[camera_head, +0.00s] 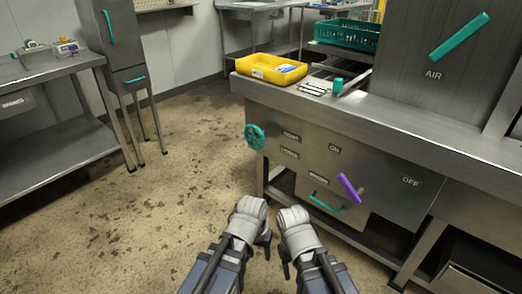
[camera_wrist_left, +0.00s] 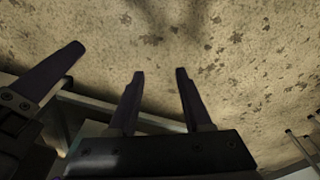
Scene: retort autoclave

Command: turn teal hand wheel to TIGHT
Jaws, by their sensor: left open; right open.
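The teal hand wheel (camera_head: 255,137) is mounted at the left end of the counter's steel front, with small labels just to its right. My left gripper (camera_head: 266,241) is low in the head view, well below the wheel and apart from it; its fingers are mostly hidden by the wrist. In the left wrist view, the left gripper (camera_wrist_left: 160,72) has its two fingers apart with only floor beyond. My right gripper (camera_head: 284,262) is beside it on the right, also clear of the wheel. One dark finger of it shows in the left wrist view (camera_wrist_left: 50,72).
The steel counter (camera_head: 420,135) carries a yellow tray (camera_head: 270,69) and a teal cylinder (camera_head: 337,86). A purple lever (camera_head: 349,187) and a teal drawer handle (camera_head: 326,203) stick out from its front. Open floor (camera_head: 180,170) lies left of the wheel.

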